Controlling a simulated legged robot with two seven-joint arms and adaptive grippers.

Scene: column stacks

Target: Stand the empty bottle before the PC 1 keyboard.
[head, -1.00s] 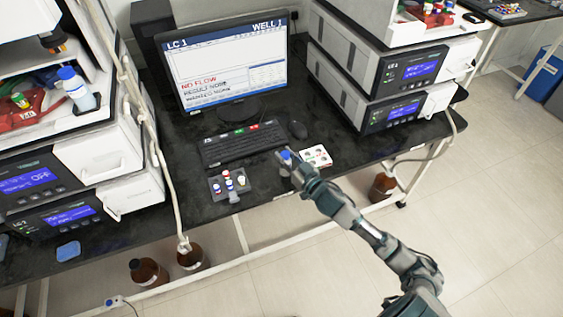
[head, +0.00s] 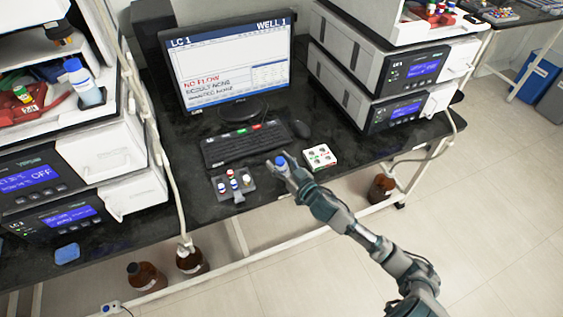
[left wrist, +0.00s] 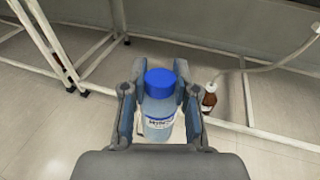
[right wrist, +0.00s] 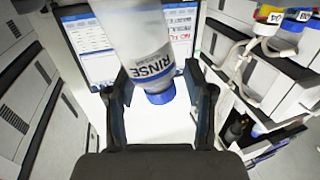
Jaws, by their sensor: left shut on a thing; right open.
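My right gripper (head: 281,166) is open at the desk's front edge, just before the black keyboard (head: 245,144). A blue-capped bottle (head: 282,161) is between its fingers, mostly hidden in the head view. The right wrist view shows this clear, pale bottle (right wrist: 150,35), labelled RINSE, with its blue cap between the spread fingers (right wrist: 160,105); gaps show at both sides. I cannot tell whether it is empty. In the left wrist view my left gripper (left wrist: 160,105) is shut on another blue-capped bottle (left wrist: 159,122) with a pale bluish body. The head view does not show my left gripper.
The monitor (head: 230,70) stands behind the keyboard. The mouse (head: 300,129) is behind. Instrument stacks flank the desk. Brown bottles (head: 146,276) stand below.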

